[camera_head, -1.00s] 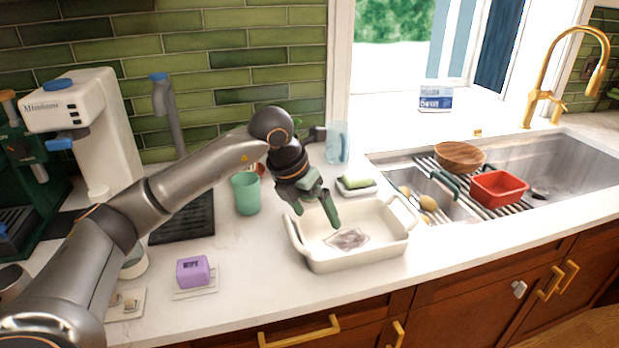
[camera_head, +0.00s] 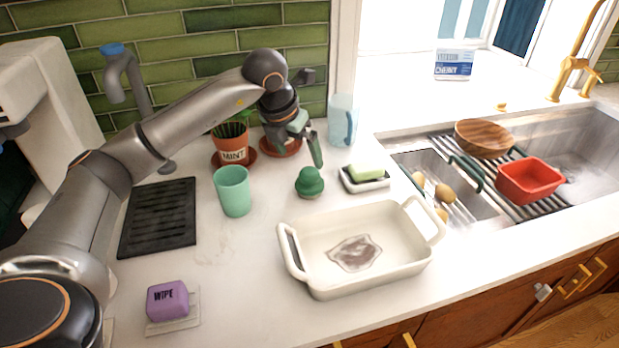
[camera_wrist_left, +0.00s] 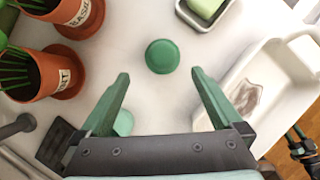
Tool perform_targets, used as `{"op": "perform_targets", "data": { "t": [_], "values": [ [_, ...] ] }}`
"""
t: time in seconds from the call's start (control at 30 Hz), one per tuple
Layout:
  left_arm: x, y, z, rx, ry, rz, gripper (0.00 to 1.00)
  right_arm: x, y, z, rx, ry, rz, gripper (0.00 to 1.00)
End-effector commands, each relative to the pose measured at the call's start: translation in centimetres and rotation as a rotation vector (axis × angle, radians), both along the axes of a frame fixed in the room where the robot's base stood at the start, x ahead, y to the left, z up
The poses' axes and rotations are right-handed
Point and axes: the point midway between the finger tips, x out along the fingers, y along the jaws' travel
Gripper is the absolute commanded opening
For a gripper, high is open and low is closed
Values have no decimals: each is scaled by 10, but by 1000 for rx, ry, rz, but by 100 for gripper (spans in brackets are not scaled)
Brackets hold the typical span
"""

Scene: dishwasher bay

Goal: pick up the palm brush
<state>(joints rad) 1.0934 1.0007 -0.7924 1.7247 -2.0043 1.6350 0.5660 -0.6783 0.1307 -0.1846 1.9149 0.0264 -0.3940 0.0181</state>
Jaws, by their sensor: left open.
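The palm brush (camera_head: 309,182), green with a round knob, stands upright on the white counter behind the baking dish. In the left wrist view its round top (camera_wrist_left: 162,56) shows from above, just beyond and between the fingertips. My left gripper (camera_head: 301,150) is open and empty, above and behind the brush in the head view. Its two green fingers (camera_wrist_left: 160,73) are spread wide in the wrist view, apart from the brush. A dark piece with green parts at the right edge of the wrist view looks like my right gripper (camera_wrist_left: 301,147); its jaws are unclear.
A white baking dish (camera_head: 293,268) with a dark stain lies in front. A soap dish (camera_head: 364,185) is to the brush's right, a green cup (camera_head: 233,192) to its left. Potted herbs (camera_head: 231,148) stand behind. A purple sponge (camera_head: 167,301) lies front left.

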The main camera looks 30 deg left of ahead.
Motion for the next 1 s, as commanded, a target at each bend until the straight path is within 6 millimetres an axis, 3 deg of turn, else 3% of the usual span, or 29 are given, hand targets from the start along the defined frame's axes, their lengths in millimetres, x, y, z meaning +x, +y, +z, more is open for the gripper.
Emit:
{"op": "perform_targets", "data": {
  "t": [0.2,0.47,0.7,1.0],
  "values": [
    [14,0,-37,-1,5,1,100,-2,0,3,-1,4,0,48],
    [22,-1,-56,-1,4,-1,100,-2,0,6,-1,4,0,48],
    [35,-3,-89,-1,4,1,100,-2,-1,13,-1,4,-1,48],
    [39,-2,-98,0,1,-1,100,-1,0,13,-1,4,-1,48]
  ]
}}
